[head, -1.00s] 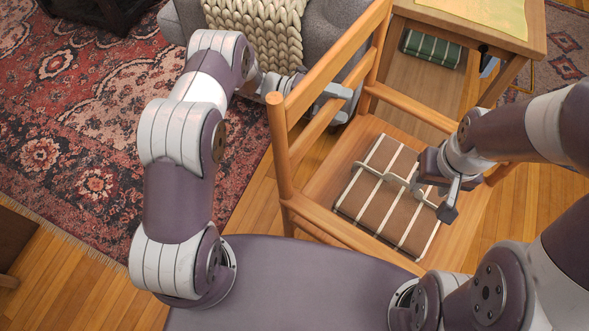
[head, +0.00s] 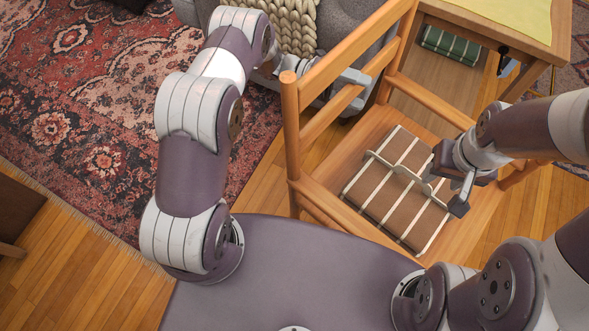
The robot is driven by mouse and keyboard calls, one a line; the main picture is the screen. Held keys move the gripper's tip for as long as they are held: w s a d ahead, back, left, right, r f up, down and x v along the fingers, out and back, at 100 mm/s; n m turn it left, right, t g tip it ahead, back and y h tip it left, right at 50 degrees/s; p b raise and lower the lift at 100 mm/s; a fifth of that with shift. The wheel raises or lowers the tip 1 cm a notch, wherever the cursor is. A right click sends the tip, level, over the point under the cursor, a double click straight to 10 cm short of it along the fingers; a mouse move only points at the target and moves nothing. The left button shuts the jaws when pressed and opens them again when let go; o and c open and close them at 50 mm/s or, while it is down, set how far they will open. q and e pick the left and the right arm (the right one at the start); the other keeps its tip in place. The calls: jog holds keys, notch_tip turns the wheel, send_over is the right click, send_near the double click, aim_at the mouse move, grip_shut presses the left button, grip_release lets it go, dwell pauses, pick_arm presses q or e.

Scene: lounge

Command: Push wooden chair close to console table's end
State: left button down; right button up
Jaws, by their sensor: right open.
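The wooden chair (head: 291,140) stands before me, its slatted back toward my left side and its seat in the middle right. The console table (head: 478,21) is beyond it at the top right, close to the chair's far side; the exact gap is hard to judge. My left gripper (head: 345,88) is at the chair's back, partly hidden by the back rails; whether it is shut or touches a rail is unclear. My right gripper (head: 461,192) is open, above the right part of the seat, beside a brown striped box-like item (head: 393,190) with handles lying on the seat.
A yellow cloth (head: 520,15) lies on the table top, and a green striped item (head: 450,44) sits on its lower shelf. A grey sofa seat (head: 345,25) with a knitted throw (head: 290,25) is behind the chair's back. A red patterned rug (head: 80,110) covers the left floor.

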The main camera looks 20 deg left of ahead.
pick_arm(q)
grip_release()
jog(key=shift+s+f, duration=0.1)
jog(key=shift+a, duration=0.15)
jog(key=w+a+b, duration=0.1)
jog(key=a+b, duration=0.3)
jog(key=a, duration=0.7)
jog(key=shift+w+a, duration=0.2)
jog(key=shift+a, duration=0.15)
